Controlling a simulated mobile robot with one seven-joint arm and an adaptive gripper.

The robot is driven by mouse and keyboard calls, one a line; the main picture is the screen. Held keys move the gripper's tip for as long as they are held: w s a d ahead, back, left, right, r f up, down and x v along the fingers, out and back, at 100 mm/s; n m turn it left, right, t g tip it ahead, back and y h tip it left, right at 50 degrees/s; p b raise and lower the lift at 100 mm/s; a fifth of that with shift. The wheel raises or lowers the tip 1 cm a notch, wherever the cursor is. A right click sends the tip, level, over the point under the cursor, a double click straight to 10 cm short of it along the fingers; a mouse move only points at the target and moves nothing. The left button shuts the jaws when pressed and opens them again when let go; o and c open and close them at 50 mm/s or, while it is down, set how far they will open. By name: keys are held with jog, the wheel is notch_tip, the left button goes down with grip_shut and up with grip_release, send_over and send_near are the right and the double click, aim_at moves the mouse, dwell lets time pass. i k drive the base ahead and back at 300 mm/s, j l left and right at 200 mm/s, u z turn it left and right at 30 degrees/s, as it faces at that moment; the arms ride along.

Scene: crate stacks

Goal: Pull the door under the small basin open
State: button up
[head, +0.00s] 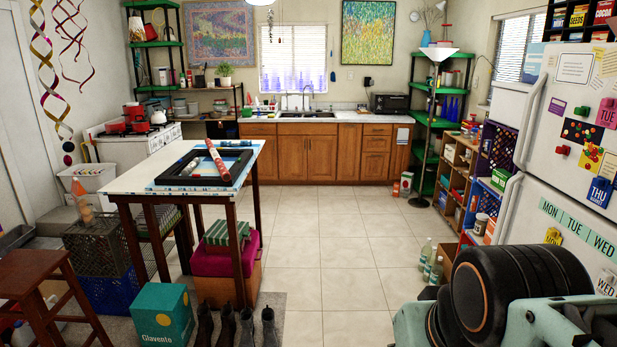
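The small basin (307,115) is set into the pale counter at the far end of the room, below the window. Two brown wooden doors are under it, a left one (293,157) and a right one (322,158). Both look shut, flush with the cabinet front. Their handles are too small to make out. Part of my own arm shows large at the lower right, well apart from the cabinet. My gripper's fingers do not show.
Clear tiled floor (320,245) runs up the middle to the cabinet. A tall table (130,185) with a tray stands on the left, with boots (228,325) and a teal box (163,312) before it. A white fridge (570,130) and bottles (427,255) stand on the right.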

aim_at(292, 148)
jog(key=i, duration=8.2)
jog(key=i+l+u, duration=0.2)
jog(key=i, duration=0.35)
jog(key=i+u, duration=0.2)
jog(key=i, duration=0.35)
